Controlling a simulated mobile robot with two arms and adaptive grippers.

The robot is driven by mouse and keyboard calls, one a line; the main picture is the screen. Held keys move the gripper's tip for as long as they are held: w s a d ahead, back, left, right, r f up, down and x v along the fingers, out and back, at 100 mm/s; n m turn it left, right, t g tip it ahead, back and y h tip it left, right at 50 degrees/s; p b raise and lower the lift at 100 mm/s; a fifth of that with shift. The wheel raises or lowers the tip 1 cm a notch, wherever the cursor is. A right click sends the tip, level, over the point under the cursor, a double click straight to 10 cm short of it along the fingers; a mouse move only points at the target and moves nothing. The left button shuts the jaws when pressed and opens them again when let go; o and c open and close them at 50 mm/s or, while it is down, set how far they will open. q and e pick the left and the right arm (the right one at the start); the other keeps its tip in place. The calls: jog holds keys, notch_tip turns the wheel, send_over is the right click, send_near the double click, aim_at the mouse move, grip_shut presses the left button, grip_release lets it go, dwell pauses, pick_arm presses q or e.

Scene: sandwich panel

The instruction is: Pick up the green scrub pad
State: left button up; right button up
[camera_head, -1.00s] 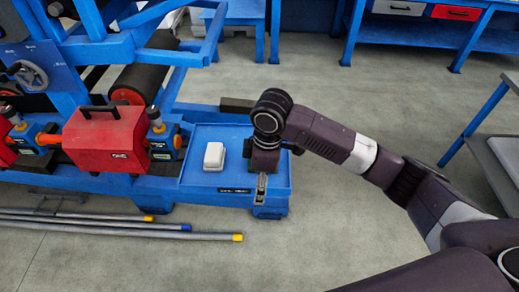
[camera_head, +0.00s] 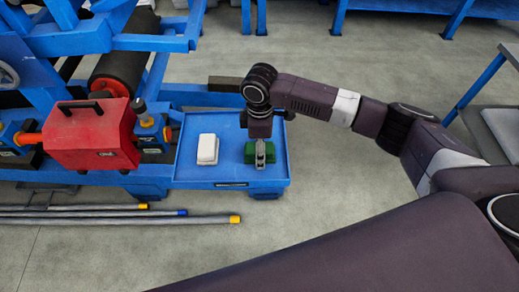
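The green scrub pad (camera_head: 273,152) lies in the right part of the blue tray (camera_head: 232,178). My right gripper (camera_head: 260,157) points down at it from above, and its fingers overlap the middle of the pad in the picture. The fingers hide part of the pad. I cannot tell whether they touch it or how far apart they are. My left gripper is not in view.
A white block (camera_head: 208,149) sits in the same tray, left of the pad. Several metal tubes (camera_head: 110,219) lie on the floor in front. The floor right of the tray is clear.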

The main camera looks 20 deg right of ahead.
jog(key=c, duration=1.4)
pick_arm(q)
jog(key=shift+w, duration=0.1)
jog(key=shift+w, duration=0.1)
pick_arm(e)
jog(key=shift+r, duration=0.6)
notch_tip(320, 180, up, 19)
jog(key=b, duration=0.2)
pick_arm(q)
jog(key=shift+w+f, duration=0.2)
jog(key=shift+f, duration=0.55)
pick_arm(e)
jog(key=s+d+f+m, duration=0.1)
jog(key=s+m, duration=0.3)
jog(key=m, duration=0.1)
jog(key=s+d+f+m, duration=0.1)
jog(key=s+m, duration=0.4)
jog(key=s+d+m, duration=0.2)
jog(key=s+m, duration=0.2)
jog(key=s, duration=0.1)
jog(key=shift+f+m, duration=0.4)
